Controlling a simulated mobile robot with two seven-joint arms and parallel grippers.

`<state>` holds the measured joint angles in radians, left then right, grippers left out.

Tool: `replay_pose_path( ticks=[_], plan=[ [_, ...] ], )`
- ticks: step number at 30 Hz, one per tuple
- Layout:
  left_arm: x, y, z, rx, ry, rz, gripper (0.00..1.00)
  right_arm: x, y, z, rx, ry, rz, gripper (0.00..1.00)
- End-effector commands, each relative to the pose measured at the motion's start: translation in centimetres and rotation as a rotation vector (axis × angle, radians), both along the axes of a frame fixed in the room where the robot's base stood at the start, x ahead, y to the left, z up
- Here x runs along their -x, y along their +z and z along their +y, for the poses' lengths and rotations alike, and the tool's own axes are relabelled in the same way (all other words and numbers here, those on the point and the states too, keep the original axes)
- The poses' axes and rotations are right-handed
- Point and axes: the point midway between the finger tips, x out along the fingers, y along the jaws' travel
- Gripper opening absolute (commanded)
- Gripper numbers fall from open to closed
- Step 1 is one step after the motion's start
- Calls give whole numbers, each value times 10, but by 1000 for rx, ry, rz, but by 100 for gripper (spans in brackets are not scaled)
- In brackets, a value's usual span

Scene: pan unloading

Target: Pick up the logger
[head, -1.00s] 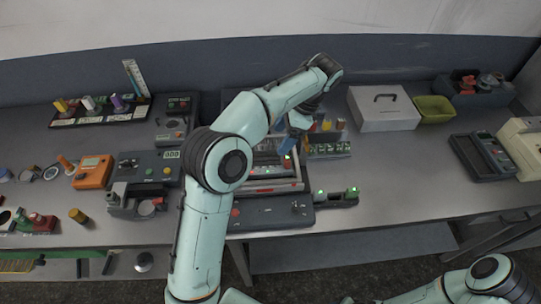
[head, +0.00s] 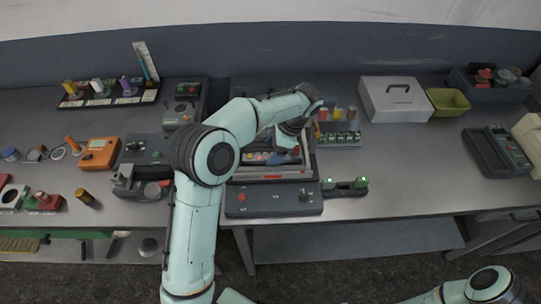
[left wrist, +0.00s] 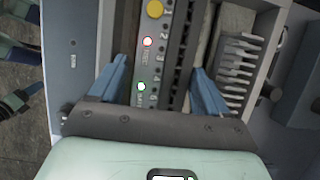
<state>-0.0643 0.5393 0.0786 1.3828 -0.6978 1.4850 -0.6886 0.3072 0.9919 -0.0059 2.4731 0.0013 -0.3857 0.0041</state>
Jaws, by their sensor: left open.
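What looks like the logger (left wrist: 148,60) is a narrow grey-green strip with a yellow button, a red light and a green light, seen in the left wrist view. In the head view its lit face (head: 257,157) shows inside an open tray-like frame (head: 272,177), partly hidden by my left arm. My left gripper (left wrist: 160,88) is open, with one blue finger on each side of the strip. I cannot tell whether the fingers touch it. In the head view the left gripper (head: 290,154) is over the frame, pointing down. My right gripper is out of view.
A dark control box (head: 273,199) is in front of the frame. A small block with green lights (head: 345,187) stands to its right. A white case (head: 394,103) stands further right. Table at right front is clear.

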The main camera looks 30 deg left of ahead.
Motion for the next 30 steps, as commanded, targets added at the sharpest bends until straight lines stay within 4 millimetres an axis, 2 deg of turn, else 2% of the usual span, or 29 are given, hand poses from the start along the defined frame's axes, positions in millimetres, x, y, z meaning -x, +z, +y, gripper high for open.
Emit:
replay_pose_path(
  ticks=[5,6,10,22,26,30],
  plan=[
    [-1,1,0,1,0,-3,77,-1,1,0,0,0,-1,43],
    [-1,1,0,1,-1,-3,73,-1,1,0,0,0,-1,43],
    [-1,1,0,0,-1,-2,32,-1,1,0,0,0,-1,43],
    [-1,5,0,0,0,-4,32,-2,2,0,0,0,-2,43],
    [-2,16,0,0,0,-7,32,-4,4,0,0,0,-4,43],
    [-2,37,0,0,1,-9,32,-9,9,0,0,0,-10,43]
  ],
)
